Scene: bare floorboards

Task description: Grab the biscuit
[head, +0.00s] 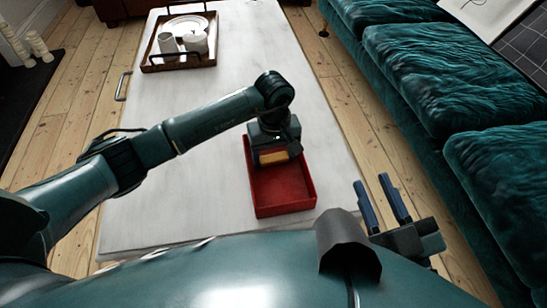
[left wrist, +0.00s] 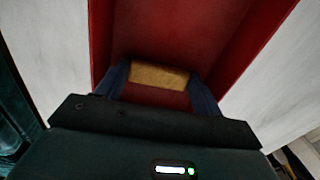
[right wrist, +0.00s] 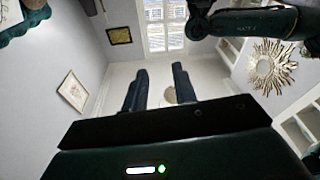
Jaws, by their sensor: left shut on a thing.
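The biscuit (left wrist: 158,76) is a tan, rectangular piece held between the two blue fingers of my left gripper (left wrist: 160,88). In the head view the biscuit (head: 273,157) shows as a yellow-tan strip under the left gripper (head: 272,152). The left gripper is shut on it, over the far part of a red tray (head: 284,207) on the white table. I cannot tell whether the biscuit touches the tray floor. My right gripper (head: 381,203) is open and empty, off the table's right side; its fingers point up in the right wrist view (right wrist: 158,88).
A wooden tray (head: 181,62) with white cups (head: 195,42) and plates stands at the table's far end. A green sofa (head: 445,80) runs along the right. The white table (head: 170,206) is clear left of the red tray. A floor strip lies between table and sofa.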

